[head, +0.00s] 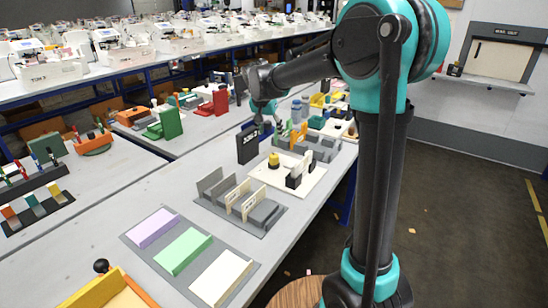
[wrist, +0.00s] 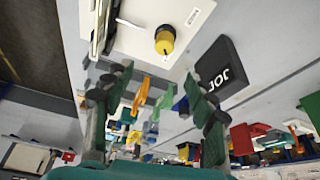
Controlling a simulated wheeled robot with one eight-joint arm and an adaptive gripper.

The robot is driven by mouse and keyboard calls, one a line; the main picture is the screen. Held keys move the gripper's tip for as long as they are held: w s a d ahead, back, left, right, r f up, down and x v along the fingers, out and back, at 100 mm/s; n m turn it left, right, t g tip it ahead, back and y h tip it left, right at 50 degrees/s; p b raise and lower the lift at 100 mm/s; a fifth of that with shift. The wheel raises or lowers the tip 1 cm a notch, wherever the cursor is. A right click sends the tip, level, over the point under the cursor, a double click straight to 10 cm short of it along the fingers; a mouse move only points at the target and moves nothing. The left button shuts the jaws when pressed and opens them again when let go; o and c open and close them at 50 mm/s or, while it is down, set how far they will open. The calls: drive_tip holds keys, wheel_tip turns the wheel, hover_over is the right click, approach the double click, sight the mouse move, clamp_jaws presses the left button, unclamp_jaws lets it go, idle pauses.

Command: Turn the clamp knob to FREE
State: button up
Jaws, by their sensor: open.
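The pen plotter's cream base (head: 262,177) stands on the bench in the head view. The clamp knob (head: 273,160), yellow with a dark lower part, sits upright on it. In the wrist view the knob (wrist: 165,40) is near the top centre, beyond my fingertips, on the cream base (wrist: 135,42). A small mark lies beside it, too small to read. I cannot tell the knob's setting. My gripper (head: 265,113) is above and behind the plotter. In the wrist view my gripper (wrist: 160,85) has its two fingers wide apart with nothing between them, not touching the knob.
A black block lettered JOT (wrist: 222,72) stands close beside the knob; it also shows in the head view (head: 247,146). Black and cream upright parts (head: 294,179) rise at the plotter's right. Grey and cream racks (head: 240,205) stand in front. Other coloured fixtures crowd the bench behind.

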sight(274, 155)
drive_tip(key=x, duration=1.7)
drive_tip(key=shift+w+a, duration=0.35)
drive_tip(key=shift+w, duration=0.1)
drive_tip(key=shift+c, duration=0.5)
drive_tip(key=c, duration=1.1)
drive_tip(key=shift+o, duration=0.2)
